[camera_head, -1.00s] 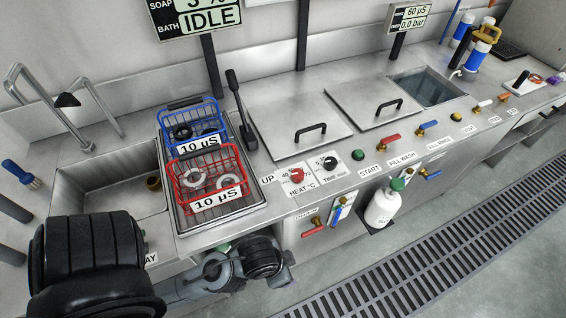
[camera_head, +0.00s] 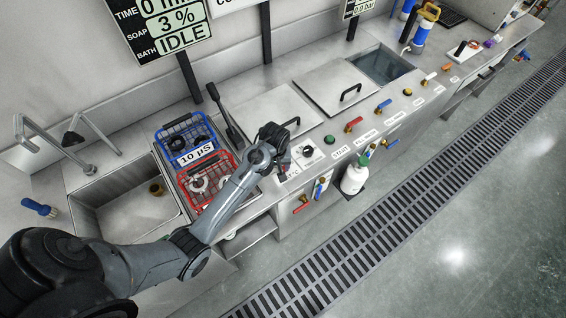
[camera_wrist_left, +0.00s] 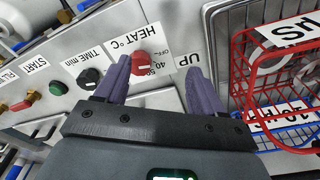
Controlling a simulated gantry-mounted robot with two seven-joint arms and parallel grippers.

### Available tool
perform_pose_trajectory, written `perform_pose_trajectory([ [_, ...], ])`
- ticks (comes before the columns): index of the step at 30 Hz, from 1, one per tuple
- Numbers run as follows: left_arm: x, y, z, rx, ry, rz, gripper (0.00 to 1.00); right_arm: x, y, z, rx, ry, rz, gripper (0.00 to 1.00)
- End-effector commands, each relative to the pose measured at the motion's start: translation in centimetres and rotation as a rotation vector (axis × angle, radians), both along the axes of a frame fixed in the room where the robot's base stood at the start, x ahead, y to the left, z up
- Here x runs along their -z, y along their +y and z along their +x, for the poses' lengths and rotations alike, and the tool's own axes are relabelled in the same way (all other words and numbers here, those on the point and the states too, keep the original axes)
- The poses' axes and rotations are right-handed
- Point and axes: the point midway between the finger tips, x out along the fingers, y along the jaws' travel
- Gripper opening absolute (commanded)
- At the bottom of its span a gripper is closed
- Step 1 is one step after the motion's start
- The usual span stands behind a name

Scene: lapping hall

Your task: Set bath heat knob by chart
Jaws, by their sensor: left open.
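The red heat knob (camera_wrist_left: 144,63) shows in the left wrist view beside its HEAT °C label, with OFF, 40 and 50 marks around it. Its exact setting is too small to tell. My left gripper (camera_wrist_left: 158,72) is open, with its two purple fingers on either side of the knob in that view; contact cannot be told. In the head view my left gripper (camera_head: 283,163) is over the panel and mostly hides the knob. The chart cannot be made out. My right gripper is not in view.
The black time knob (camera_wrist_left: 90,77) and green start button (camera_wrist_left: 58,88) are beside the heat knob. A red basket (camera_head: 207,180) and blue basket (camera_head: 188,140) stand left of the panel. A display (camera_head: 165,28) reads 0 min, soap 3 %, bath IDLE. Lidded tanks lie behind.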

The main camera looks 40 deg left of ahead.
Motion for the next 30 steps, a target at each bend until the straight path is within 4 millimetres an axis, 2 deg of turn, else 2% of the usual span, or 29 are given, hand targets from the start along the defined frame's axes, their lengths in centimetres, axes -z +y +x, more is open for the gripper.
perform_pose_trajectory([
  [1,-0.5,0.4,1.6,-0.060,0.008,-0.018,0.69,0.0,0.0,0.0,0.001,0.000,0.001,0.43],
  [6,-1.4,1.2,4.6,-0.212,0.043,-0.063,0.69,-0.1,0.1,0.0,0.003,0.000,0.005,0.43],
  [13,-1.1,1.4,5.8,-0.279,0.063,-0.085,0.69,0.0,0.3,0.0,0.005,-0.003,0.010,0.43],
  [17,0.4,1.4,5.7,-0.281,0.064,-0.085,0.69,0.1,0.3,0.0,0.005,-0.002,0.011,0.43],
  [30,7.1,1.4,5.8,-0.279,0.061,-0.083,0.69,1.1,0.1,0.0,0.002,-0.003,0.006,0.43],
])
